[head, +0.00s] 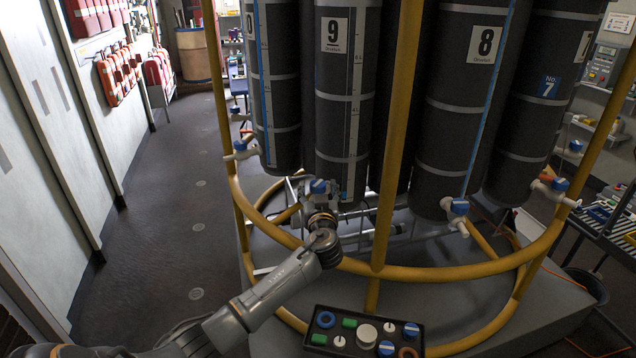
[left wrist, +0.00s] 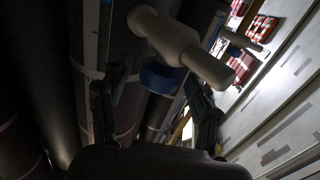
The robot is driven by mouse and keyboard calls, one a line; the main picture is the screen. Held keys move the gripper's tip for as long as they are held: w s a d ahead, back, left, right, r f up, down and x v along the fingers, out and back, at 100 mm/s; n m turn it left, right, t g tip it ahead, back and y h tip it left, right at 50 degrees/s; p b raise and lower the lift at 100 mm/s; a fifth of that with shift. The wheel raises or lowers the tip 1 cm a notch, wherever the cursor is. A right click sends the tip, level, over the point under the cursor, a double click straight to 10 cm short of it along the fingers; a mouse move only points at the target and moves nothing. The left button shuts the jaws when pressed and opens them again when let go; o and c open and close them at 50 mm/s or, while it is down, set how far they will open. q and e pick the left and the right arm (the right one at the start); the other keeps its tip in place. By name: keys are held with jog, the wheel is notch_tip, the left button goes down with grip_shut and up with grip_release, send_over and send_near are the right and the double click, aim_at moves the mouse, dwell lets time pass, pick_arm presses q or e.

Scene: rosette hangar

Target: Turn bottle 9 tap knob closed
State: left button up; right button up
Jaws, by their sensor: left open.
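Bottle 9 (head: 334,110) is a tall dark grey cylinder with a white label, standing upright in the rosette. Its tap has a blue knob (head: 318,187) at the bottle's lower front. My left gripper (head: 321,212) is just below and in front of this knob, partly covering the tap. In the left wrist view, the white tap body (left wrist: 178,40) and the blue knob (left wrist: 161,76) lie ahead of the open left gripper (left wrist: 155,102), with a dark finger on each side. I cannot tell whether a finger touches the knob. My right gripper is not in view.
A yellow rail (head: 376,268) curves around the bottles, with my left arm reaching across it. Bottle 8 (head: 475,100) and its blue-knobbed tap (head: 459,206) stand to the right. A dark tray (head: 333,345) of small parts is in front. The floor at left is clear.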

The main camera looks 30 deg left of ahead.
pick_arm(q)
jog(key=shift+w+a, duration=0.4)
jog(key=shift+w, duration=0.15)
jog(key=shift+c, duration=0.4)
jog(key=c, duration=1.1)
